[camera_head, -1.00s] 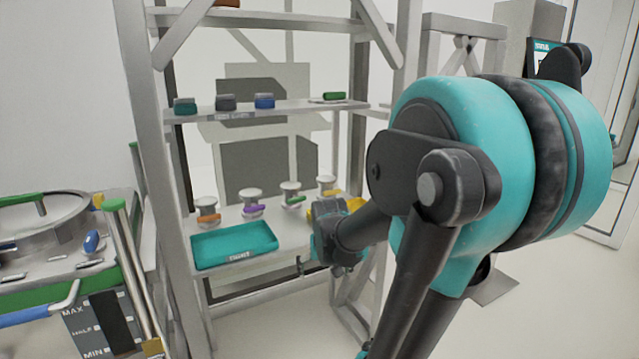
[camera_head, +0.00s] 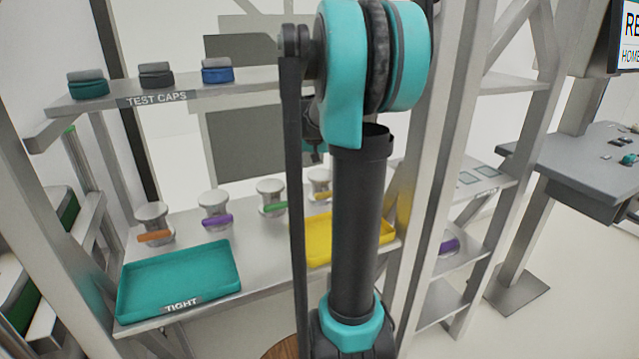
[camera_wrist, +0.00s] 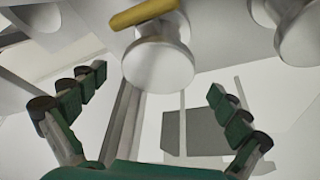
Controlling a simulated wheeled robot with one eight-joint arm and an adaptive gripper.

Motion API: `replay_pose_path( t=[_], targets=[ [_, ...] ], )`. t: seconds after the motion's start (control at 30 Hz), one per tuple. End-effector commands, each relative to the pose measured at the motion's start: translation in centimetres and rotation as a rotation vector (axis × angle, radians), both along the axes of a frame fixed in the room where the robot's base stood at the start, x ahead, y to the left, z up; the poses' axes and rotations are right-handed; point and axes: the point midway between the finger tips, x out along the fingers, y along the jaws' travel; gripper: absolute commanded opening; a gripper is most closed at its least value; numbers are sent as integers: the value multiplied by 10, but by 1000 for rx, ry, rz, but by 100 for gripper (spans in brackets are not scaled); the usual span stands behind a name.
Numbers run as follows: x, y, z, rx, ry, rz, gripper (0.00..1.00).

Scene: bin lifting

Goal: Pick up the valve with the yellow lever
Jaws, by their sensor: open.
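The valve with the yellow lever stands on the middle shelf in the head view, at the right end of a row of valves. Its silver top (camera_head: 319,174) and part of its yellow lever (camera_head: 322,196) show, and my arm hides its right side. In the wrist view its round metal flange (camera_wrist: 157,66) is large at top centre, with the yellow lever (camera_wrist: 143,13) above it. My gripper (camera_wrist: 157,82) is open, its green-black fingers left and right of the flange in the picture, with gaps. I cannot tell how deep the valve sits between them.
Valves with green (camera_head: 271,197), purple (camera_head: 216,210) and orange (camera_head: 153,225) levers stand to the left. A teal tray (camera_head: 180,280) and a yellow tray (camera_head: 319,240) lie in front. The test-cap shelf (camera_head: 190,92) is above. A neighbouring valve (camera_wrist: 298,32) is close right in the wrist view.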

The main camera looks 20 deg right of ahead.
Motion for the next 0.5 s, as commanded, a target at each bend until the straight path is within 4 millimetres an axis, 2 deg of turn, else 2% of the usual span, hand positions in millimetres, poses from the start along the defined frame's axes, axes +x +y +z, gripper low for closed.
replay_pose_path(
  t=[0.27,0.5],
  targets=[
    [8,-7,-26,0,0,0,100],
    [18,-15,-57,0,0,1,100]
  ],
)
